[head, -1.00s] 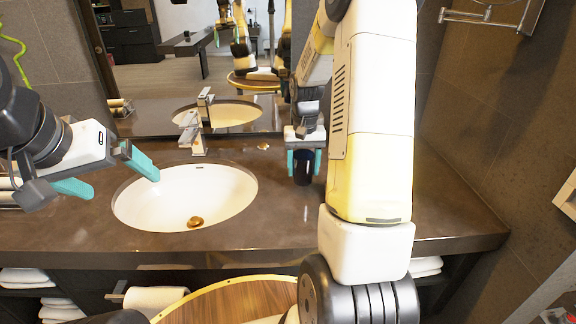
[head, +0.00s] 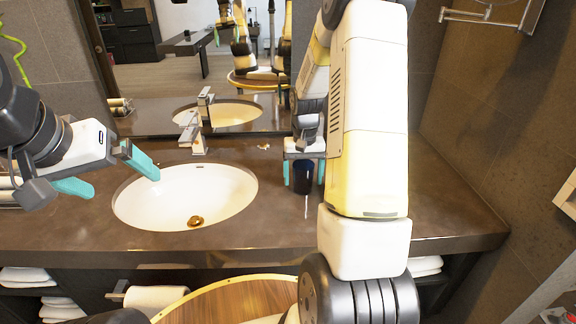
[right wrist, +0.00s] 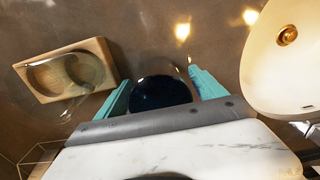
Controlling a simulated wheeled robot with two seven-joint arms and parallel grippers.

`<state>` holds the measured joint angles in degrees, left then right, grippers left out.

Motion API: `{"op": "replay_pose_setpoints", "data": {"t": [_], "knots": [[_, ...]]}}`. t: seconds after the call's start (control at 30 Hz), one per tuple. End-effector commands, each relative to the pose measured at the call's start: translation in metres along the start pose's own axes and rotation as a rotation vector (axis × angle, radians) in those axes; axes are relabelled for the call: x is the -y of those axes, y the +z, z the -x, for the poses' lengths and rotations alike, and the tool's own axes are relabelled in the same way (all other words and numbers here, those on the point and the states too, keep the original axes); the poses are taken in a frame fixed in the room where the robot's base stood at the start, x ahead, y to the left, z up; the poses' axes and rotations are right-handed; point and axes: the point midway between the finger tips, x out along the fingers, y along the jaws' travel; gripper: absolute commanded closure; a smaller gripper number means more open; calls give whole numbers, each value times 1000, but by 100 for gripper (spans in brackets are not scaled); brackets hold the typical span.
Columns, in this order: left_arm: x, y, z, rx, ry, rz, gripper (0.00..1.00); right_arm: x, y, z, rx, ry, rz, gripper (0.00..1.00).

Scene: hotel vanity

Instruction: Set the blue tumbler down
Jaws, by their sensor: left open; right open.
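The dark blue tumbler (head: 303,177) is upright at the counter, right of the sink, and appears to stand on the counter top. It also shows from above in the right wrist view (right wrist: 160,93). My right gripper (head: 304,174) is open, with one teal finger on each side of the tumbler. In the right wrist view a gap shows at the right finger, while the left finger is close to the tumbler's side. My left gripper (head: 106,174) is open and empty, left of the sink.
The white sink basin (head: 180,205) lies left of the tumbler, with a faucet (head: 197,140) behind it. A wooden holder (right wrist: 40,85) with round recesses and a clear glass (right wrist: 85,72) is near the tumbler in the right wrist view. A mirror stands behind the counter (head: 450,205).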

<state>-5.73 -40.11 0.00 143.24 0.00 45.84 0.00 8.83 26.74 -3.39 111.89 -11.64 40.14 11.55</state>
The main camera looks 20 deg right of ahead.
Motion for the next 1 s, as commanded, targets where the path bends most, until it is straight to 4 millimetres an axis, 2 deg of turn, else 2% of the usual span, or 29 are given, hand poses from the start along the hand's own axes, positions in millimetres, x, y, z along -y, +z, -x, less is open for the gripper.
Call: {"op": "replay_pose_setpoints", "data": {"t": [0.13,0.23,0.6,0.87,1.0], "knots": [[0,0,0,0,0,0,2,0,0,4,-2,0,0,20],[0,0,0,0,0,0,2,0,-1,15,-4,0,0,20],[0,0,0,0,0,0,2,0,-1,92,-5,-1,0,20],[0,0,0,0,0,0,2,1,0,122,-4,-1,1,20],[0,0,0,0,0,0,2,7,13,143,-39,-18,19,20]]}}
